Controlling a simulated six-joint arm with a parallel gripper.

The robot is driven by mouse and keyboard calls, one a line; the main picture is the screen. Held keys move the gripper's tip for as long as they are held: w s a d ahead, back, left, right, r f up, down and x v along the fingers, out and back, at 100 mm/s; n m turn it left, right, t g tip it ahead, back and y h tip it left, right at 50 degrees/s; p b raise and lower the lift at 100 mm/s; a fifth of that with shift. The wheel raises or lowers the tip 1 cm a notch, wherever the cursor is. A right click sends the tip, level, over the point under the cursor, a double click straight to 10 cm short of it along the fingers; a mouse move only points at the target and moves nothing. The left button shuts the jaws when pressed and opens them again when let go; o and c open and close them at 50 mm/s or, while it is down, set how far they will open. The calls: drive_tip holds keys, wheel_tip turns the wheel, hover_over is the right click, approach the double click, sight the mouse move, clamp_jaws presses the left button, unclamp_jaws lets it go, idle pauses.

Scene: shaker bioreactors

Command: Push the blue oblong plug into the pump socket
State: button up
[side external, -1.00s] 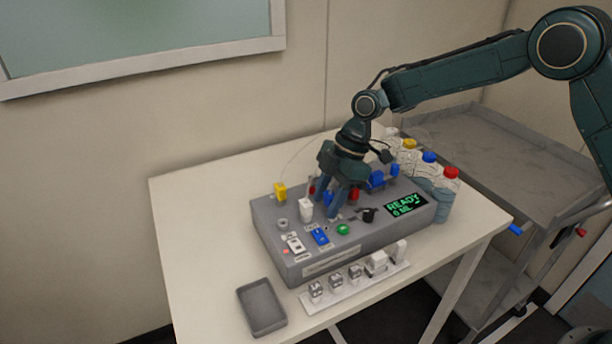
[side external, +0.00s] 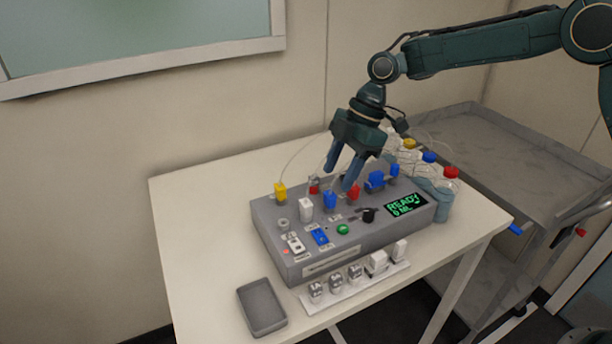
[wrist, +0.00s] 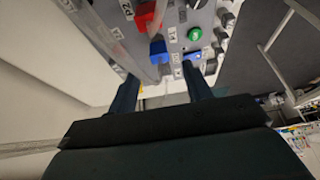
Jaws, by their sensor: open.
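The blue plug (side external: 330,201) stands upright on top of the grey pump console (side external: 283,262), between a white plug and a red plug. It also shows in the wrist view (wrist: 158,51), ahead of the fingers. My gripper (side external: 339,178) is open and empty, raised above the console just over the plug and apart from it. Its two fingers also show in the wrist view (wrist: 160,90), spread apart with nothing between them. The socket under the plug is hidden, and I cannot tell how deep the plug sits.
A white plug (side external: 306,209), a red plug (side external: 353,191), a yellow plug (side external: 280,191) and a larger blue part (side external: 376,180) stand on the console. A green button (side external: 343,229) and a READY display (side external: 405,204) are on its top. Capped bottles stand behind right. A grey tray (side external: 243,296) lies front left.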

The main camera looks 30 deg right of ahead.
drive_tip(key=v, duration=0.7)
idle(0.3)
drive_tip(key=s+d+r+m+t+h, duration=0.1)
drive_tip(key=s+d+r+m+t, duration=0.15)
drive_tip(key=s+r+m, duration=0.4)
drive_tip(key=s+d+r+m+t+h, duration=0.1)
drive_tip(key=s+d+r+m, duration=0.2)
drive_tip(key=s, duration=0.6)
drive_tip(key=s+d+f+m+t+h, duration=0.1)
drive_tip(key=s+d+m, duration=0.3)
drive_tip(key=s, duration=0.4)
drive_tip(key=s+d+f+m+t+h, duration=0.1)
drive_tip(key=s+d+f+m, duration=0.2)
drive_tip(key=s, duration=0.6)
drive_tip(key=shift+s+d+f+m+h, duration=0.15)
drive_tip(key=shift+s+d+m+h, duration=0.15)
drive_tip(key=shift+d+m, duration=0.6)
